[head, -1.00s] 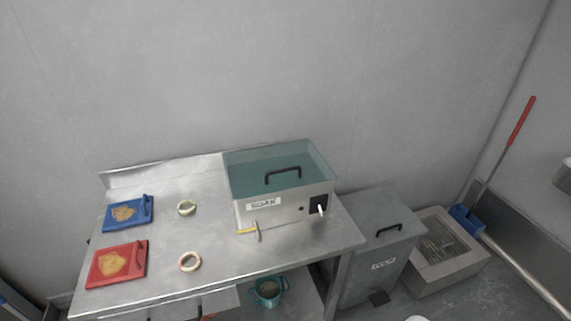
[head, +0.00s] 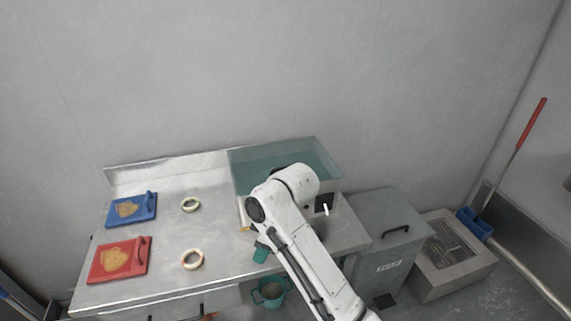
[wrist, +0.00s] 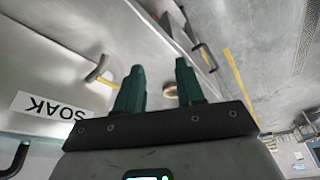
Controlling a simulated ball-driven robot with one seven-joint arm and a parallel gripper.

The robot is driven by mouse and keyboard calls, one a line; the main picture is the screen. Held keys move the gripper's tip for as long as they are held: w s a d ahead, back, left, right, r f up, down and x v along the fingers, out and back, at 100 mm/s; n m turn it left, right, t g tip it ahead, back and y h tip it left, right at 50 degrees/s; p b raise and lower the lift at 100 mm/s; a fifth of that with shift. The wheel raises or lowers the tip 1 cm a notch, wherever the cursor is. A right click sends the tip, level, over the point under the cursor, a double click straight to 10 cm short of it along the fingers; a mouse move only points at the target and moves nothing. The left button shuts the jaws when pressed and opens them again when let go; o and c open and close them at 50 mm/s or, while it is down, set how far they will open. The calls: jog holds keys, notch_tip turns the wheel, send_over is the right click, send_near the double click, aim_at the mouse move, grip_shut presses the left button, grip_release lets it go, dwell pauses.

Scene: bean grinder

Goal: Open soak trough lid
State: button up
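The soak trough (head: 236,185) stands at the right of the steel table, with a translucent teal lid (head: 312,155) lying closed on top. In the head view my arm covers most of its front and nearly all of the lid's dark handle. A black handle (wrist: 14,160) shows at the lower left edge of the wrist view, near the trough's SOAK label (wrist: 45,106). My gripper (head: 261,252) is in front of the trough, above the table's front edge. In the wrist view its teal fingers (wrist: 160,78) stand apart with nothing between them.
A lidded grey bin (head: 385,250) stands right of the table. A teal pot (head: 270,297) sits underneath. The table's middle is open.

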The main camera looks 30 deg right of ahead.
jog(key=w+d+r+n+h, duration=0.2)
jog(key=w+d+r+n, duration=0.3)
jog(key=w+r, duration=0.5)
jog(key=h+b, duration=0.1)
jog(key=b, duration=0.1)
send_near(285, 167)
jog(key=shift+n, duration=0.4)
jog(key=p+x, duration=0.2)
jog(key=x, duration=0.5)
jog(key=shift+w+f, duration=0.2)
jog(key=shift+f, duration=0.15)
grip_shut()
